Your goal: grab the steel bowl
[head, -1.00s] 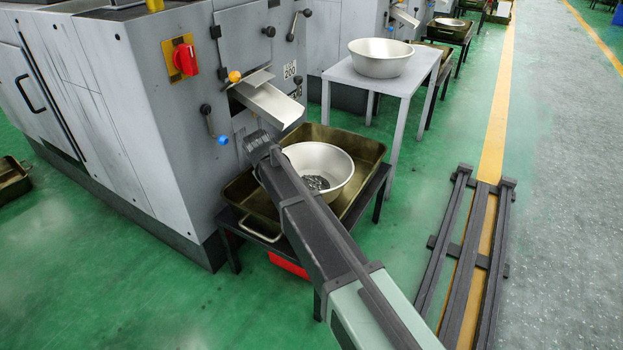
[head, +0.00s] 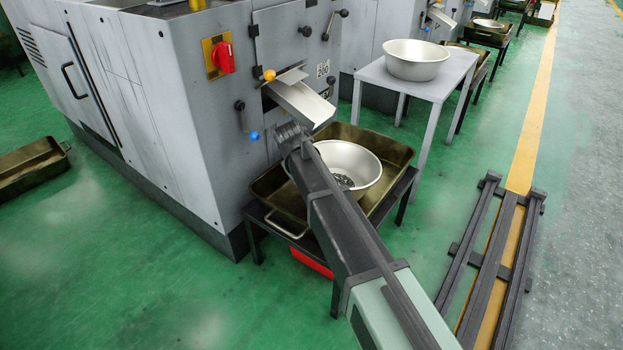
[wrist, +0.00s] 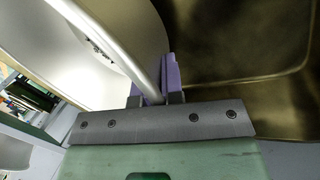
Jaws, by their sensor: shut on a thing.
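The steel bowl (head: 358,163) sits in a brassy rectangular tray (head: 399,157) under the machine's chute, with several small grey parts in its bottom. In the head view my arm crosses in front of the bowl's left side and hides part of it. In the wrist view, my gripper (wrist: 158,94) is shut on the rim of the bowl (wrist: 112,32), one finger on each side of the wall. The tray (wrist: 240,40) lies beside the bowl there. A second, empty steel bowl (head: 416,58) stands on a grey table behind.
The grey machine (head: 170,110) and its metal chute (head: 300,100) are close behind the tray. The grey table (head: 430,90) is at the back right. A dark slatted rack (head: 485,265) lies on the floor at right. Another tray (head: 32,165) is at far left. Green floor is clear in front.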

